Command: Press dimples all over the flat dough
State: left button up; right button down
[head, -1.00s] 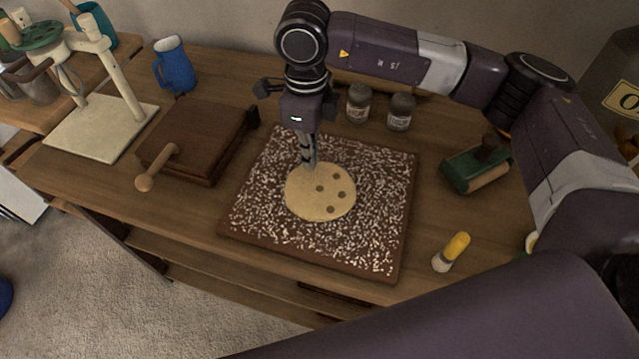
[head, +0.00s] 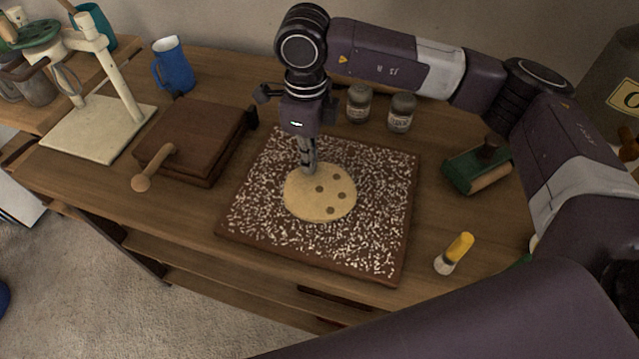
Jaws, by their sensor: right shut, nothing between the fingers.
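The flat dough (head: 318,200) is a pale round disc with several dark dimples in its middle and right part. It lies on a brown board (head: 255,238) speckled with white. My right gripper (head: 308,168) is shut and empty and points straight down. Its fingertips are at the upper left edge of the dough; I cannot tell whether they touch it. The dough just under the tips is hidden. My left gripper is not in view.
A brown wooden press with a handle (head: 195,135) stands left of the board. A blue jug (head: 175,68), two jars (head: 402,112), a green roller tool (head: 477,167) and a yellow-handled brush (head: 455,253) stand around it. The front table strip is clear.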

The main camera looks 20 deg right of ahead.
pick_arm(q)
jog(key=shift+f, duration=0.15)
pick_arm(e)
jog(key=shift+f, duration=0.1)
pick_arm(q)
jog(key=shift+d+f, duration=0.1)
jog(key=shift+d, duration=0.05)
pick_arm(e)
jog(key=shift+s+f, duration=0.1)
dwell(0.7)
jog(key=shift+r, duration=0.8)
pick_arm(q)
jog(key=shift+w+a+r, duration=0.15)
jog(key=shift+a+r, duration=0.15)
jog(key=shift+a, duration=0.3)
pick_arm(e)
jog(key=shift+r, duration=0.1)
jog(key=shift+s+a, duration=0.3)
jog(key=shift+a, duration=0.4)
jog(key=shift+s+a, duration=0.25)
jog(key=shift+a, duration=0.45)
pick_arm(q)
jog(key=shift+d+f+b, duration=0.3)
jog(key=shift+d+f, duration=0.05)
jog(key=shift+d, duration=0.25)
pick_arm(e)
jog(key=shift+s+a, duration=0.3)
jog(key=shift+a, duration=0.35)
